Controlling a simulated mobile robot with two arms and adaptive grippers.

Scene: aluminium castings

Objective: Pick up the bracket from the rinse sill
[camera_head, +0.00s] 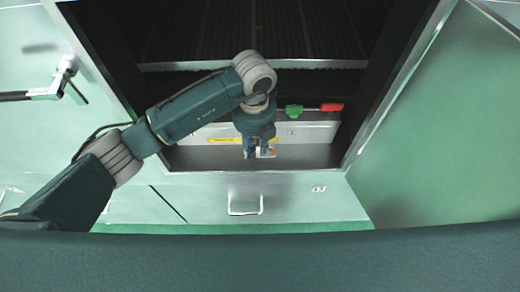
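The rinse sill (205,158) is a grey ledge at the front of an open, dark cabinet. My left arm reaches in from the left, and my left gripper (257,150) points down just over the sill, near its middle. A small pale piece (266,154), perhaps the bracket, shows at the fingertips, partly hidden by the fingers. It is too small to tell whether the fingers are closed on it or only around it. My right gripper is not in view.
A green fitting (293,111) and a red one (332,107) sit on a bar behind the gripper. An open door (450,125) stands at the right. A handle (245,210) is on the front panel below the sill. The sill's left and right parts are clear.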

